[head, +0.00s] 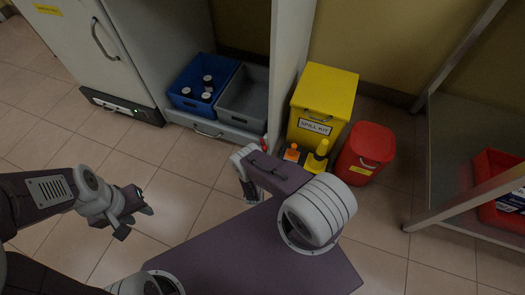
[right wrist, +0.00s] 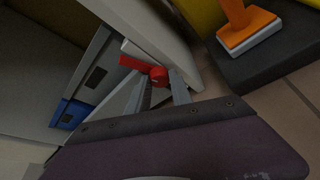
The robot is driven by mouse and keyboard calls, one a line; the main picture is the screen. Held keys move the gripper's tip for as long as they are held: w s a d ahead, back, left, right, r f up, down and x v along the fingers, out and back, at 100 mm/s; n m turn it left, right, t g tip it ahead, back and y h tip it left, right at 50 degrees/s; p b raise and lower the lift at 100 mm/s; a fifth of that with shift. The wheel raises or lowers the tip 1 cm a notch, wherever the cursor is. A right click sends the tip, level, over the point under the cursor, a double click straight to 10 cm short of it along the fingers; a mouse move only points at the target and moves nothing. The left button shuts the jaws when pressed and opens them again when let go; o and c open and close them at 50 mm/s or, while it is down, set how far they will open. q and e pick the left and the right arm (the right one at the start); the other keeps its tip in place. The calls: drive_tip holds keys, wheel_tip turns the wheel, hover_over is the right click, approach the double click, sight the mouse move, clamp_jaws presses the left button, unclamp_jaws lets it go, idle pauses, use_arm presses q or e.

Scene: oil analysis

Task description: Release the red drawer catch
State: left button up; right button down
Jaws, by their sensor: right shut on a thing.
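A small part of the catch (head: 264,143) shows in the head view, beside the pale cabinet panel. My right gripper (right wrist: 161,80) has its two fingers on either side of the red knob and is shut on it. In the head view my own arm mostly hides that gripper. The low grey drawer (head: 213,128) has a handle on its front. My left gripper (head: 138,218) is open and empty above the tiled floor.
A blue bin (head: 192,75) with several dark-capped bottles and a grey bin (head: 243,98) sit in the drawer. A yellow spill kit box (head: 322,95), orange and yellow tools and a red bin (head: 365,150) stand right of the panel. Floor at left is clear.

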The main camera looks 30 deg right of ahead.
use_arm(q)
drive_tip(key=shift+r, duration=0.2)
use_arm(e)
drive_tip(key=shift+f+m+t, duration=0.1)
drive_tip(key=shift+m+t, duration=0.5)
drive_tip(key=shift+m, duration=0.6)
drive_tip(key=c, duration=1.2)
unclamp_jaws()
drive_tip(key=shift+o, duration=0.2)
